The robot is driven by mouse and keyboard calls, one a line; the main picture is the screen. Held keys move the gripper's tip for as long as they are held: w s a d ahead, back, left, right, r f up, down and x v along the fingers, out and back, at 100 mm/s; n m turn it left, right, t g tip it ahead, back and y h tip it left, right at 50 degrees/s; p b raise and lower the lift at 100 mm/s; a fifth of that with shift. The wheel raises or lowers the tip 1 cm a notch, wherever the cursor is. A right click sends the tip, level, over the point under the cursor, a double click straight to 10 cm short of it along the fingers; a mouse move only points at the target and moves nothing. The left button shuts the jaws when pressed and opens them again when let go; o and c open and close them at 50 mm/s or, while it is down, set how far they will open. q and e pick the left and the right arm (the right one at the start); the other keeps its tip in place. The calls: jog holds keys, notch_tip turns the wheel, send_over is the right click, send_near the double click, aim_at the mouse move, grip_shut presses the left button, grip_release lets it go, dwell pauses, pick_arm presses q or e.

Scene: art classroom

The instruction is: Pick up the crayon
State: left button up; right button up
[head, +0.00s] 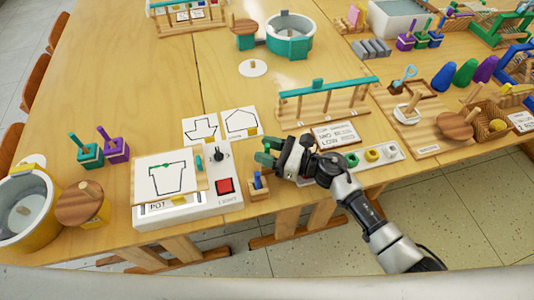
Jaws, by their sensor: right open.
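A short blue crayon-like stick (257,180) stands upright in a small wooden block (260,193) near the table's front edge, right of the white light box (180,210). My right gripper (267,151) is open, with green fingertips pointing left, above and just behind the blue stick in the picture. Nothing shows between its fingers, and it appears apart from the stick. A green holder (90,157) and a purple holder (117,151) at left each carry an upright stick of matching colour. My left gripper is out of view.
The light box has a red button (225,186), a black knob (218,152) and a pot drawing (167,176). Drawing cards (200,128) lie behind it. A white strip with knobs (375,158) and a green-topped rack (325,100) stand at right.

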jog(key=shift+c, duration=0.2)
grip_shut()
jog(key=shift+r, duration=0.55)
jog(key=s+d+r, duration=0.6)
jog(key=d+r, duration=0.4)
